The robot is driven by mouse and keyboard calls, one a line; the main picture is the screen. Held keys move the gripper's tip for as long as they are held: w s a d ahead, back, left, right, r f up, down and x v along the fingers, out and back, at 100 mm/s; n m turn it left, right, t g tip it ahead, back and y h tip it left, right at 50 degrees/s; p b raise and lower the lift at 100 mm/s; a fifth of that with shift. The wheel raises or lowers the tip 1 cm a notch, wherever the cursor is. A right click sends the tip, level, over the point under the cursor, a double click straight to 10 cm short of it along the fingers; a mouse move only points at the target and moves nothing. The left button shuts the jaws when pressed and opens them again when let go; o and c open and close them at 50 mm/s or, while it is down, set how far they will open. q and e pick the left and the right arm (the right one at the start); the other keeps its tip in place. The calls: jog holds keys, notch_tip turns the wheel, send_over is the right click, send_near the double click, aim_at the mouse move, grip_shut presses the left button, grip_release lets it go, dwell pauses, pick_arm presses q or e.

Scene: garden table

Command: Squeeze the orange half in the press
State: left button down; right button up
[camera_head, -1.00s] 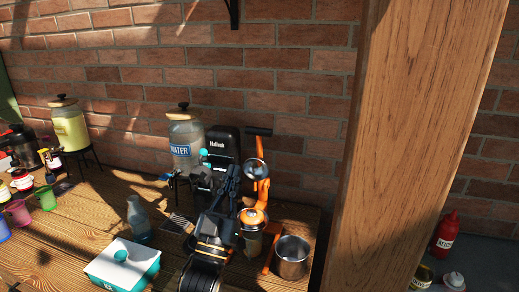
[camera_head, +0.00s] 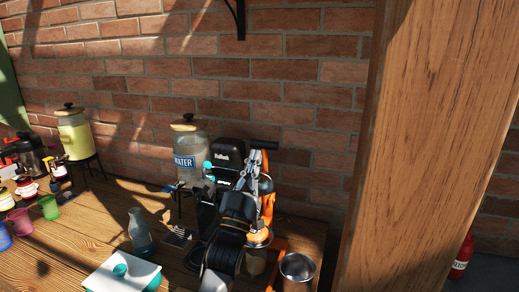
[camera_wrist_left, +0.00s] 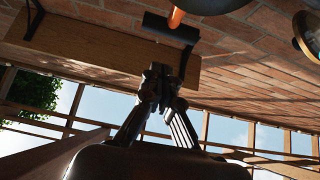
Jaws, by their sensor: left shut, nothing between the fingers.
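The orange press (camera_head: 279,246) stands near the table's right end, largely hidden by my left arm. Its black handle bar (camera_head: 265,145) is at the top; in the wrist view the bar (camera_wrist_left: 171,30) shows with a piece of the orange lever. My left gripper (camera_head: 257,158) points up in front of the press, just below the bar. In the wrist view its fingers (camera_wrist_left: 160,78) are together and empty, apart from the bar. An orange rounded piece (camera_head: 259,236) sits low in the press; I cannot tell whether it is the orange half. My right gripper is out of view.
A metal cup (camera_head: 297,266) stands right of the press. A water dispenser (camera_head: 187,150) is behind left. A glass bottle (camera_head: 140,232) and a white-and-teal box (camera_head: 123,271) are left of my arm. A wooden post (camera_head: 430,130) rises at right, before a brick wall.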

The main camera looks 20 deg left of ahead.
pick_arm(q)
jog(key=w, duration=0.2)
jog(key=w+p, duration=0.1)
jog(key=shift+w+f, duration=0.2)
jog(key=shift+w, duration=0.2)
